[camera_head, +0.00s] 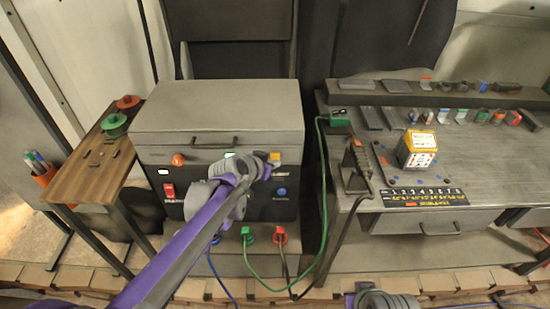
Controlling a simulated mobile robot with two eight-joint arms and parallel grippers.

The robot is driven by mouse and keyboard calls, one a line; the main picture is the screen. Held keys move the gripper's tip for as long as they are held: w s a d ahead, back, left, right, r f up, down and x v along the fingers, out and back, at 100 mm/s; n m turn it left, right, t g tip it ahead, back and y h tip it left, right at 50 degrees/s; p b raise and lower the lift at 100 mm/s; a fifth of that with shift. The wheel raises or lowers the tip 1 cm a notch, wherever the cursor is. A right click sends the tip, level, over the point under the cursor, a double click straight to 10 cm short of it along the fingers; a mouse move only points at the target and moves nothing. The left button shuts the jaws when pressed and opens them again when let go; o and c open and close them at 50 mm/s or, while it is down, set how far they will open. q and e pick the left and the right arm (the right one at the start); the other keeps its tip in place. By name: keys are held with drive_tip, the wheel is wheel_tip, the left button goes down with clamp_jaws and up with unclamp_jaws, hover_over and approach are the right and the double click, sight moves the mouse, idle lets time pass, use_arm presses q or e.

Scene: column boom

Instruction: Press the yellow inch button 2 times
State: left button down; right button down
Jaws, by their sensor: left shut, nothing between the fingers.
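The yellow button (275,156) is on the upper right of the front panel of a grey machine (220,115) with a handled lid. My left gripper (265,169) is shut and empty, its tip just below and left of the yellow button. I cannot tell whether it touches the button. My left arm comes from the lower left and hides the middle of the panel. Part of my right arm shows at the bottom edge; its gripper fingers are not visible.
The panel also has an orange knob (178,159), a red switch (168,190) and a blue button (281,191). Green and red plugs with cables sit below. A wooden side table (95,165) stands left; a workbench (480,160) with a boxed item (417,150) stands right.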

use_arm(q)
drive_tip(key=shift+w, duration=0.45)
idle(0.6)
idle(0.4)
drive_tip(key=shift+s, duration=0.9)
drive_tip(key=shift+s, duration=0.1)
drive_tip(key=s, duration=0.4)
drive_tip(key=shift+s, duration=0.4)
idle(2.0)
drive_tip(key=s+n+h, duration=0.1)
drive_tip(key=s+n+t+h, duration=0.1)
drive_tip(key=h, duration=0.1)
drive_tip(key=s+h, duration=0.1)
drive_tip(key=shift+s+a+f+n, duration=0.15)
drive_tip(key=shift+s+a+n, duration=0.1)
drive_tip(key=shift+s+n, duration=0.15)
